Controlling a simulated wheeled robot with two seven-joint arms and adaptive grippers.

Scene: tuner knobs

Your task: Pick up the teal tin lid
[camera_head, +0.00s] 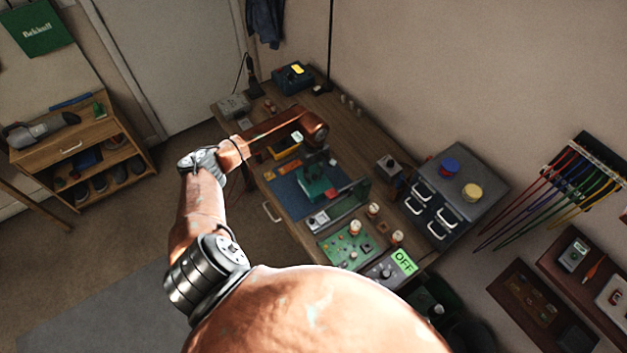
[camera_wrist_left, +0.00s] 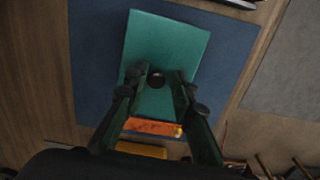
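The teal tin lid (camera_wrist_left: 165,45) lies on the blue mat, with a round dark knob (camera_wrist_left: 157,80) on it. It also shows as a small teal shape in the head view (camera_head: 314,186), partly hidden by my left gripper. My left gripper (camera_wrist_left: 160,78) is over the lid with its dark fingers apart, one on each side of the knob. Gaps show between the fingers and the knob; I cannot tell the height of the fingertips. My right gripper is in neither view.
The blue mat (camera_head: 286,196) lies on the wooden bench. An upright green panel (camera_head: 351,195) stands right of the lid. A green circuit board (camera_head: 345,247) and a grey drawer unit (camera_head: 470,170) are further right. An orange item (camera_wrist_left: 150,127) is close to the lid's edge.

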